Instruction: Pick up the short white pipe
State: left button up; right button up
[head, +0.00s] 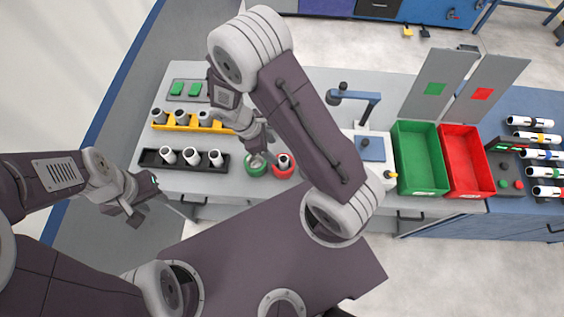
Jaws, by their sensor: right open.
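Short white pipes (191,157) with dark openings stand upright in a black rack (152,163) at the front left of the grey table. More short white pipes (158,116) stand in a yellow rack (218,129) behind it. A green round holder (257,168) and a red round holder (283,170) sit right of the black rack. A short white pipe (284,161) appears to stand in the red holder. My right gripper (268,156) is open, just above the two holders, partly covering them. My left gripper (143,203) is left of the table's front edge; its jaw opening is unclear.
A green bin (400,150) and a red bin (480,150) stand to the right, beyond a device with a blue arm (360,98). Longer banded pipes (541,154) lie at the far right. My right arm hides the table's middle.

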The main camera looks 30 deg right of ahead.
aim_at(282, 159)
jog(key=x, duration=0.7)
jog(key=shift+s+d+f, duration=0.1)
jog(key=shift+s+f, duration=0.05)
grip_shut()
